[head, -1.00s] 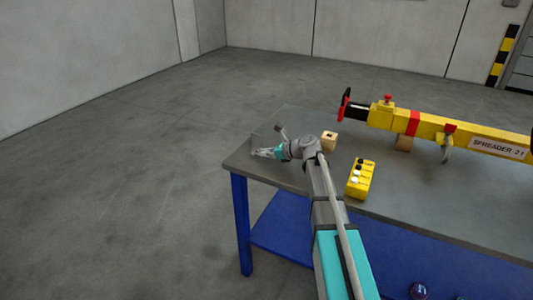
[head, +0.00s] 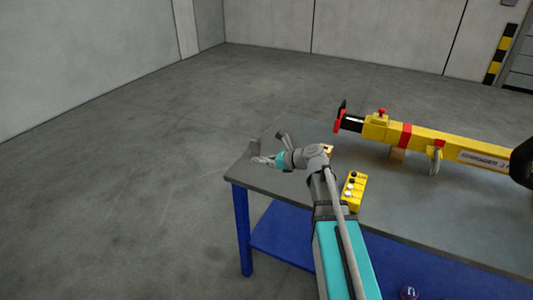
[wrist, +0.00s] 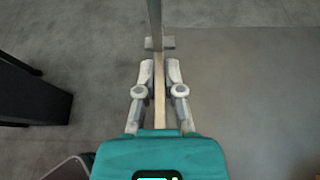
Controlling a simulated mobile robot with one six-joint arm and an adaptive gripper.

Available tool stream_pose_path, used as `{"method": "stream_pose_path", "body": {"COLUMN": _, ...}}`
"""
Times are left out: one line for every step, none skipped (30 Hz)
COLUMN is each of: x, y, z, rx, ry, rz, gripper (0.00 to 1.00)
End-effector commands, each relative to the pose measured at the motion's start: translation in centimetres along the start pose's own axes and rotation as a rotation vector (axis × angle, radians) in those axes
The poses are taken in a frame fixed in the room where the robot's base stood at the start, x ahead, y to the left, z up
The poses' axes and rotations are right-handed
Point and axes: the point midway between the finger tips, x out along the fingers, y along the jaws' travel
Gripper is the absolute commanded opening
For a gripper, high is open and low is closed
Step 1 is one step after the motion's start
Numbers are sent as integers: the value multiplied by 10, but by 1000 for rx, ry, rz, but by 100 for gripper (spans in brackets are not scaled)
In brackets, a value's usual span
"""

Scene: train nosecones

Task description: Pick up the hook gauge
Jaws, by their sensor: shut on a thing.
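My gripper (head: 262,160) is at the far left corner of the grey table. In the wrist view its two fingers (wrist: 160,78) are closed on the hook gauge (wrist: 155,25), a thin pale bar with a short grey crosspiece just beyond the fingertips. In the head view the gauge (head: 253,147) shows as a small grey upright piece at the fingertips. Its lower part is hidden by the gripper, and I cannot tell its clearance from the table.
A yellow spreader beam (head: 420,138) lies across the back right of the table (head: 440,220). A yellow button box (head: 354,191) is right of my arm. A wooden block (head: 328,149) is partly hidden behind the arm. Open floor lies left.

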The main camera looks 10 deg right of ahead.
Motion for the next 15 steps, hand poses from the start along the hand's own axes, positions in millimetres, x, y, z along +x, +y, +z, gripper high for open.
{"method": "stream_pose_path", "body": {"x": -8, "y": 11, "z": 4, "rx": 0, "ry": 0, "rz": 0, "gripper": 0}}
{"method": "stream_pose_path", "body": {"x": -10, "y": 14, "z": 5, "rx": 0, "ry": 0, "rz": 0, "gripper": 0}}
{"method": "stream_pose_path", "body": {"x": -13, "y": 18, "z": 6, "rx": 0, "ry": 0, "rz": 0, "gripper": 0}}
{"method": "stream_pose_path", "body": {"x": -15, "y": 21, "z": 7, "rx": 0, "ry": 0, "rz": 0, "gripper": 0}}
{"method": "stream_pose_path", "body": {"x": -16, "y": 23, "z": 7, "rx": 0, "ry": 0, "rz": 0, "gripper": 0}}
{"method": "stream_pose_path", "body": {"x": -18, "y": 26, "z": 8, "rx": 0, "ry": 0, "rz": 0, "gripper": 0}}
{"method": "stream_pose_path", "body": {"x": -20, "y": 28, "z": 8, "rx": 0, "ry": 0, "rz": 0, "gripper": 0}}
{"method": "stream_pose_path", "body": {"x": -21, "y": 30, "z": 8, "rx": 0, "ry": 0, "rz": 0, "gripper": 0}}
{"method": "stream_pose_path", "body": {"x": -22, "y": 31, "z": 9, "rx": 0, "ry": 0, "rz": 0, "gripper": 0}}
{"method": "stream_pose_path", "body": {"x": -22, "y": 32, "z": 9, "rx": 0, "ry": 0, "rz": 0, "gripper": 0}}
{"method": "stream_pose_path", "body": {"x": -23, "y": 33, "z": 9, "rx": 0, "ry": 0, "rz": 0, "gripper": 0}}
{"method": "stream_pose_path", "body": {"x": -23, "y": 34, "z": 9, "rx": 0, "ry": 0, "rz": 0, "gripper": 0}}
{"method": "stream_pose_path", "body": {"x": -24, "y": 34, "z": 9, "rx": 0, "ry": 0, "rz": 0, "gripper": 0}}
{"method": "stream_pose_path", "body": {"x": -24, "y": 34, "z": 9, "rx": 0, "ry": 0, "rz": 0, "gripper": 0}}
{"method": "stream_pose_path", "body": {"x": -24, "y": 34, "z": 9, "rx": 0, "ry": 0, "rz": 0, "gripper": 0}}
